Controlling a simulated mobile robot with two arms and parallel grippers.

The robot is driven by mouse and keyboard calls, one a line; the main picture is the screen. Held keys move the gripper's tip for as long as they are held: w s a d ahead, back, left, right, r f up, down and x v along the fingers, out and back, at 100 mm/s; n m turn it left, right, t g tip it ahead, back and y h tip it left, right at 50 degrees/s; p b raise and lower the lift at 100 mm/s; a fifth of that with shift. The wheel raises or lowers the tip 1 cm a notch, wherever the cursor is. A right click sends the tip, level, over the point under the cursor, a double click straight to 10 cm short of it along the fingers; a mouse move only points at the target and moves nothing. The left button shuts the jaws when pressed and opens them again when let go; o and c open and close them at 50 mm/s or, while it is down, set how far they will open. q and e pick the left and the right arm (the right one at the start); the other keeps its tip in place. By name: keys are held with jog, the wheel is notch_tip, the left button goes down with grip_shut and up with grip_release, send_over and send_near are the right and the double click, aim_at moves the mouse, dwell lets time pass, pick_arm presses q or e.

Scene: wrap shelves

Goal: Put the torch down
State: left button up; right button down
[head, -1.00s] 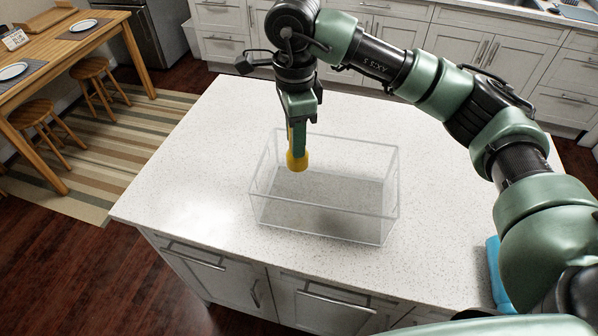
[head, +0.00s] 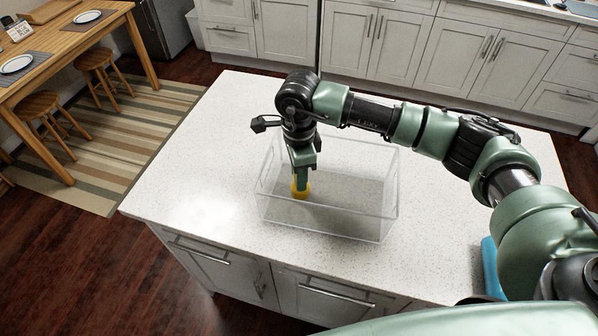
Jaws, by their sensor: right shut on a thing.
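The torch (head: 300,192) is yellow at its lower end and hangs upright in my right gripper (head: 301,176). The right gripper is shut on the torch's upper part, which the fingers mostly hide. The torch is at the left part of a clear, open-topped box (head: 385,218) on the white speckled counter. Its yellow end appears below the box's rim, inside the box. I cannot tell whether it touches the box floor. My left gripper is not in view.
The island counter (head: 190,175) is clear to the left of the box. A blue thing (head: 489,268) lies at the counter's right edge, partly hidden by my arm. A wooden table (head: 60,50) with plates and stools stands at the far left.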

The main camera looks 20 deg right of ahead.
jog(key=shift+f, duration=0.1)
jog(key=c, duration=1.5)
grip_release()
jog(key=shift+f, duration=0.1)
jog(key=o, duration=0.4)
jog(key=shift+o, duration=0.2)
jog(key=shift+r, duration=0.2)
jog(key=shift+r, duration=0.15)
notch_tip(320, 180, up, 11)
jog(key=b, duration=0.4)
jog(key=shift+r, duration=0.4)
